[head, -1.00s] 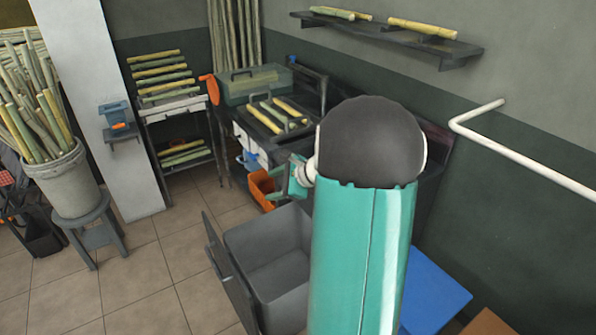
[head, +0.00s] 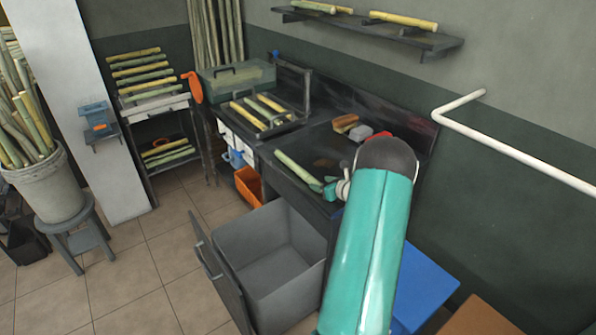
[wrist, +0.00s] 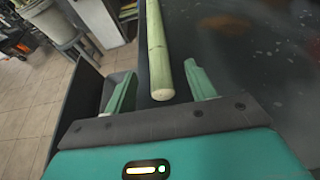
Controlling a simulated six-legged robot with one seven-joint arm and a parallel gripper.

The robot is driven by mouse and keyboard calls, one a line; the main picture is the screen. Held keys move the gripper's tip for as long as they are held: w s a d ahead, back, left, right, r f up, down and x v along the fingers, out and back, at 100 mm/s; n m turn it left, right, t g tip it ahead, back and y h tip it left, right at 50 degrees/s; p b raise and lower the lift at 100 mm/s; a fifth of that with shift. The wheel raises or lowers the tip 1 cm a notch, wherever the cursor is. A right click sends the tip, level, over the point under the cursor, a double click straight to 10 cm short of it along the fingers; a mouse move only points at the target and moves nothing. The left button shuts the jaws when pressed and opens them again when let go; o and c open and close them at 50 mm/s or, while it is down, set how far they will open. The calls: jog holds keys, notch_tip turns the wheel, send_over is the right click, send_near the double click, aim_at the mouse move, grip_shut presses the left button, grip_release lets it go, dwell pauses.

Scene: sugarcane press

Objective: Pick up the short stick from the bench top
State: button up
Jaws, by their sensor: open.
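The short stick (head: 297,168) is a pale green cane piece lying on the dark bench top (head: 318,140), close to its front edge. In the wrist view the stick (wrist: 157,50) runs away from me, its near cut end between my two fingers. My gripper (wrist: 160,88) is open, one finger to the left of the stick and one to the right, with gaps on both sides. I cannot tell the height of the fingers over the bench. In the head view my gripper (head: 330,188) is at the stick's near end, partly hidden by my arm.
An open grey drawer bin (head: 268,250) stands below the bench front. A rack tray of canes (head: 265,112) and a green toolbox (head: 236,80) are at the bench's far end. A sponge (head: 345,123) and a red item (head: 378,136) lie near the back wall.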

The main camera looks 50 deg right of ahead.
aim_at(317, 182)
jog(key=x, duration=0.6)
jog(key=shift+a, duration=0.1)
grip_shut()
